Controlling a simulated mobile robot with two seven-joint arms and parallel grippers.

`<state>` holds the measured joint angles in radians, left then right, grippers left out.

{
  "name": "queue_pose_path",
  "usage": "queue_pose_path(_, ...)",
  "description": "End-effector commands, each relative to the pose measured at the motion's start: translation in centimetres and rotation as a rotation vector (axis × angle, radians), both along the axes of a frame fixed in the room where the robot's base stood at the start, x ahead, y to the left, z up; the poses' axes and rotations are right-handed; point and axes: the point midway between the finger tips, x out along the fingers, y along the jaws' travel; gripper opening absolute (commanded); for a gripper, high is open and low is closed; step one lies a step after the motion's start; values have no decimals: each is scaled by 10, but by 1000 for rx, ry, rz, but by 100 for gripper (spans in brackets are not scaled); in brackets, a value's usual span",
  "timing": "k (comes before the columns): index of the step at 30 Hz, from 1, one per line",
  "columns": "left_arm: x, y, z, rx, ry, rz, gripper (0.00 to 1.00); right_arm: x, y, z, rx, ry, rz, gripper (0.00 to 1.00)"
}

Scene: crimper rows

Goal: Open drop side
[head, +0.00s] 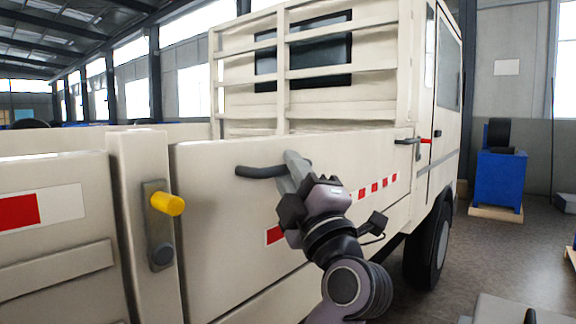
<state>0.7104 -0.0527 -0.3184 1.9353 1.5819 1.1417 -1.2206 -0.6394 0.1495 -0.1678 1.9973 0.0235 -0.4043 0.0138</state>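The cream drop side (225,225) of a truck bed stands upright, with red and white reflective strips. A dark curved handle (258,171) sticks out near its upper edge. A latch with a yellow grip (167,204) sits on a grey plate on the post left of the panel. Another latch (407,141) with a dark lever shows at the panel's far right end. My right gripper is out of view.
A second side panel (55,250) lies left of the post (140,160). A slatted rack (283,75) rises behind the drop side, near the cab (440,110). A front wheel (432,245) is below right. A blue machine (498,180) stands on the floor farther right.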

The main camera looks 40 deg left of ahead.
Motion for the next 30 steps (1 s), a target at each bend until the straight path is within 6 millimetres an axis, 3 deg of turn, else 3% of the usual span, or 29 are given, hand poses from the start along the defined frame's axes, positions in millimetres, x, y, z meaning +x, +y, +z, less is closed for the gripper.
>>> queue_pose_path(12,5,9,6,1,0,-1,27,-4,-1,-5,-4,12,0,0)
queue_pose_path(15,5,9,6,1,0,-1,0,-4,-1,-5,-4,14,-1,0)
queue_pose_path(30,5,1,-4,81,-2,1,0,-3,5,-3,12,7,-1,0)
